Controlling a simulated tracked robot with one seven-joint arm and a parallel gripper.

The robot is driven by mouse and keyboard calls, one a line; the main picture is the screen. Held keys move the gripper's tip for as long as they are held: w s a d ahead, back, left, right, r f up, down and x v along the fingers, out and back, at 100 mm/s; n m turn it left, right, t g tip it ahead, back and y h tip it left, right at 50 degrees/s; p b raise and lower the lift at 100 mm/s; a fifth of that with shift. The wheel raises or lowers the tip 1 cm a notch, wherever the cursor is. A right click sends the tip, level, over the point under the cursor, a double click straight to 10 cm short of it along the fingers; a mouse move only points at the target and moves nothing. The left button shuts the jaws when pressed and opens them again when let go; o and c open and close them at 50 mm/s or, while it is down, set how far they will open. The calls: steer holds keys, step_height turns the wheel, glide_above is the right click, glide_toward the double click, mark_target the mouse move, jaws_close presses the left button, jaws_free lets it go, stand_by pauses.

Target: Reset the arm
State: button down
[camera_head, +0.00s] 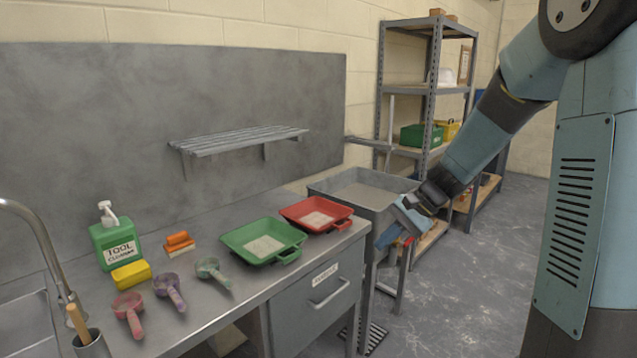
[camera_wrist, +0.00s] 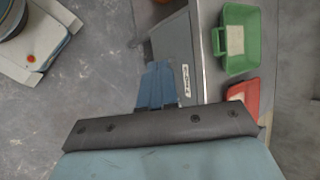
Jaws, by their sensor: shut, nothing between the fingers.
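My arm reaches down from the upper right in the camera_head view. My gripper (camera_head: 389,236) hangs in front of the grey sink basin, just off the right end of the counter. Its blue fingers (camera_wrist: 157,84) are together in the camera_wrist view, with nothing held. A red tub (camera_head: 316,214) and a green tub (camera_head: 263,241), each with pale material inside, sit on the counter left of my gripper. Both also show in the camera_wrist view, the green tub (camera_wrist: 242,42) above the red tub (camera_wrist: 252,96), apart from the fingers.
The counter also holds three scoops (camera_head: 169,289), a yellow sponge (camera_head: 131,274), an orange brush (camera_head: 179,242) and a green cleaner bottle (camera_head: 113,243). A grey basin (camera_head: 391,207) and a shelving rack (camera_head: 428,100) stand behind my gripper. The floor (camera_head: 480,275) right of the counter is clear.

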steer(key=s+d+r+n+t+h, duration=0.2)
steer(key=s+r, duration=0.4)
steer(key=s, duration=0.5)
steer(key=s+d+r+n+t+h, duration=0.3)
steer(key=s+d+r+n+h, duration=0.1)
steer(key=s, duration=0.7)
step_height(320, 180, up, 3)
steer(key=shift+s+d+f+n+h, duration=0.15)
steer(key=shift+s+d+n+h, duration=0.25)
steer(key=shift+d+h, duration=0.5)
